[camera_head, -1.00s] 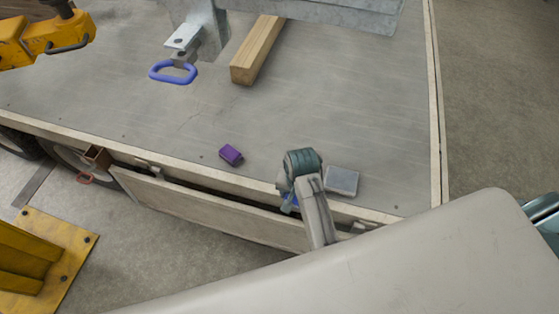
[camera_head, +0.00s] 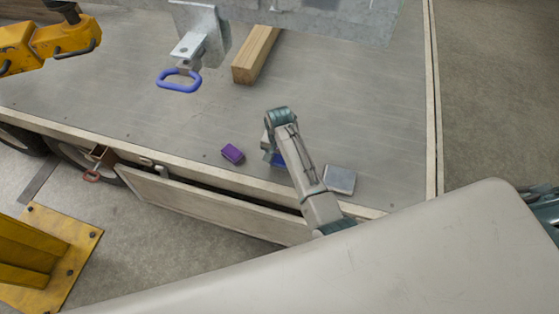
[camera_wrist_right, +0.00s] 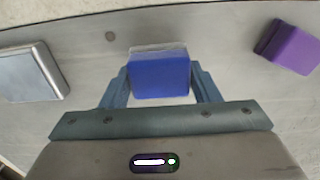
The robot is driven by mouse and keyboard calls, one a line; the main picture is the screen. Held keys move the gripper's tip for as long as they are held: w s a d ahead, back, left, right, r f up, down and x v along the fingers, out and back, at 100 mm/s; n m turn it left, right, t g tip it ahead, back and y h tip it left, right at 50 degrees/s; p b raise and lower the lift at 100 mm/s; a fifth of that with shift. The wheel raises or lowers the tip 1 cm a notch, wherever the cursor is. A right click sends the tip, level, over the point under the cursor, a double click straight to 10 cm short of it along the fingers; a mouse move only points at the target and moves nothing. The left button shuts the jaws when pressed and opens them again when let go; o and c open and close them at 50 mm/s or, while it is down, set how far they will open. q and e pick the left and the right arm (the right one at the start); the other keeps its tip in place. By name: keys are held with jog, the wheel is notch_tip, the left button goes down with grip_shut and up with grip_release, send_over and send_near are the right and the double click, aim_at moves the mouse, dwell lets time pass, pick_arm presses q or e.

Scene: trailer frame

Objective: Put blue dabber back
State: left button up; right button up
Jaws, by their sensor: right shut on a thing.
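The blue dabber (camera_wrist_right: 160,75) is a small block with a pale top face, held between the two fingers of my right gripper (camera_wrist_right: 160,88) in the right wrist view. In the head view only a bit of the blue dabber (camera_head: 278,161) shows beside my right wrist, over the trailer deck. I cannot tell its height above the deck. A purple block (camera_head: 232,153) lies just to its left; it also shows in the right wrist view (camera_wrist_right: 290,47). A grey square pad (camera_head: 339,180) lies to the right, near the deck's edge. My left gripper is not in view.
The grey trailer deck (camera_head: 150,110) is mostly clear. A wooden beam (camera_head: 257,56), a metal bracket and a blue ring (camera_head: 179,81) stand farther back. A side board (camera_head: 210,205) runs along the near edge. Yellow machinery (camera_head: 50,40) is at the left.

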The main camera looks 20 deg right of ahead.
aim_at(280, 162)
jog(key=shift+f+p, duration=0.55)
jog(key=shift+f, duration=1.2)
jog(key=o, duration=0.9)
notch_tip(280, 162, up, 12)
jog(key=shift+b, duration=0.8)
